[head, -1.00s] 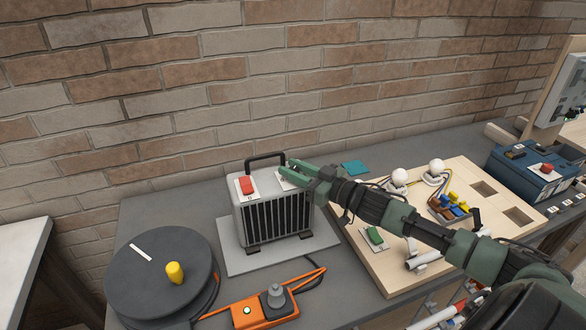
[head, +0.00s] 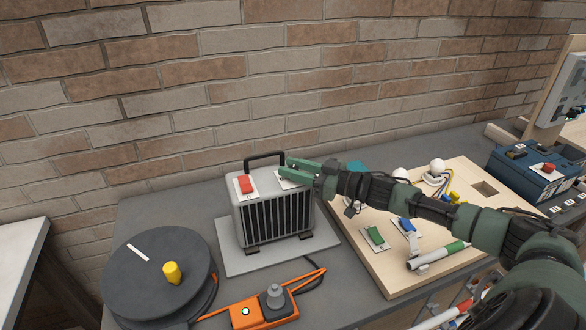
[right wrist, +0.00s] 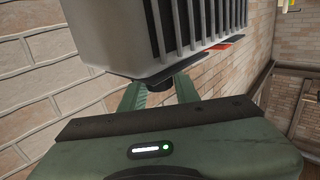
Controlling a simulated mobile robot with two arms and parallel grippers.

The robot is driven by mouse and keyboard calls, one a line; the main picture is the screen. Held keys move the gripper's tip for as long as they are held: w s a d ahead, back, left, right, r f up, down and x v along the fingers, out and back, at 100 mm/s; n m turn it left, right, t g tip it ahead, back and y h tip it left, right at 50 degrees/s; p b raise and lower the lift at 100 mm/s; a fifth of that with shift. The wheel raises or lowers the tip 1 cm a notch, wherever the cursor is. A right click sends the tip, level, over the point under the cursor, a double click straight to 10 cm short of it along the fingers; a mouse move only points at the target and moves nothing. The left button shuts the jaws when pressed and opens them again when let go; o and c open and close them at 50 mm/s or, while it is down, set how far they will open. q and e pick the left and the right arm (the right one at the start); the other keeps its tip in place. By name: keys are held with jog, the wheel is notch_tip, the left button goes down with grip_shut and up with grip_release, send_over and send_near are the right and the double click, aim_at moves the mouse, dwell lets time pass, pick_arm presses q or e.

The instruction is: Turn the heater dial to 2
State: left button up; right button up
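The heater (head: 240,222) is a grey box with a dark grille and a black top handle, standing on a grey mat. A red switch (head: 246,185) sits on the left of its top. My right gripper (head: 292,172) is at the right of the top, over a white plate that it partly covers. In the right wrist view a dark round knob, the dial (right wrist: 170,83), sits between the two green fingers, which appear to touch it on both sides. The dial's numbers and pointer are hidden. My left gripper is not in view.
A dark cable reel (head: 140,283) with a yellow knob stands left of the heater. An orange socket box (head: 262,311) lies in front. A wooden board (head: 385,277) with switches and lamps is at the right, beneath my forearm. A brick wall is behind.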

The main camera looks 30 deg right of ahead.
jog(key=shift+o, duration=1.2)
jog(key=shift+s+d+f, duration=0.15)
jog(key=shift+s+d, duration=0.05)
jog(key=shift+s, duration=0.1)
jog(key=b+v, duration=0.1)
jog(key=v, duration=0.4)
jog(key=shift+v, duration=1)
jog(key=shift+r, duration=0.25)
